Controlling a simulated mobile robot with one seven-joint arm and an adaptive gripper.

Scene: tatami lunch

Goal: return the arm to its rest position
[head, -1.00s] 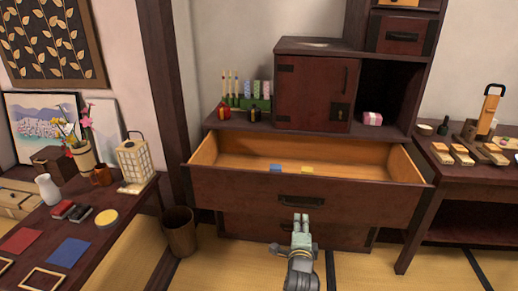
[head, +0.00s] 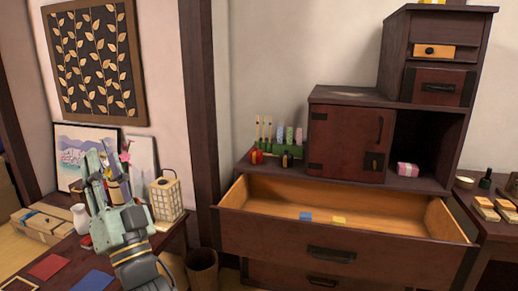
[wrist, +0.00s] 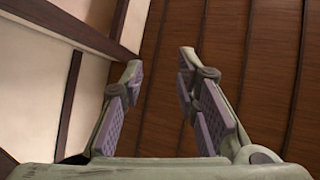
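My gripper (head: 104,162) is raised at the left in the head view, in front of the low table with the vase and lantern. Its fingers point up. In the wrist view my gripper (wrist: 160,75) is open, with a clear gap between the two padded fingers and nothing in it. Behind the fingers the wrist view shows the wooden ceiling (wrist: 240,60) and white wall. My gripper hides part of the flower vase in the head view.
A wide drawer (head: 290,238) of the dark cabinet stands open, with a blue piece (head: 305,216) and a yellow piece (head: 339,220) inside. A paper lantern (head: 167,199), a white vase (head: 81,219) and a red square (head: 49,267) are on the left table. A bin (head: 202,273) stands beside it.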

